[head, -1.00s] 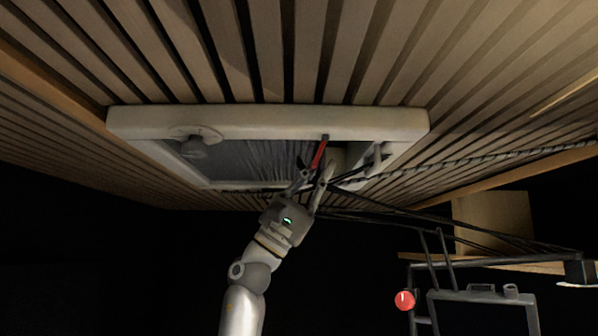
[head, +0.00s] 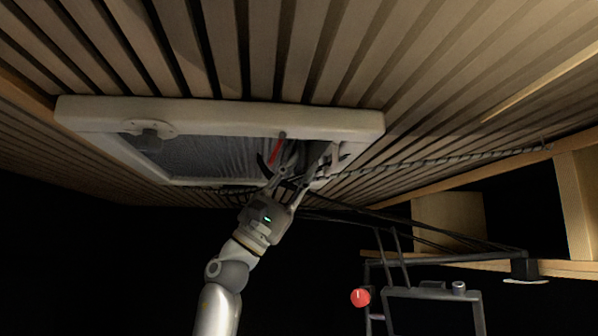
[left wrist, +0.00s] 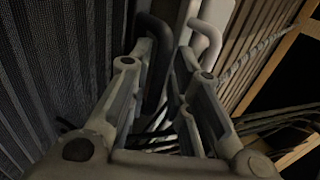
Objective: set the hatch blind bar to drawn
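The hatch (head: 220,116) is a pale frame in the slatted ceiling. A grey mesh blind (head: 205,158) spans much of its opening from the left. A red strip (head: 276,151) hangs near the blind's right end. My left gripper (head: 296,160) reaches up to the hatch's right part with its fingers apart. In the left wrist view, a dark curved bar (left wrist: 158,45), seemingly the blind bar's handle, stands between or just beyond the fingertips, closer to the left finger. Whether they touch is unclear. The mesh (left wrist: 55,60) lies left of it. My right gripper is out of view.
A pale hooked catch (left wrist: 208,38) stands close to the right fingertip. Dark cables and a twisted cord (head: 440,160) run along the ceiling to the right. Below right are a dark metal frame (head: 430,293) and a red ball (head: 360,297).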

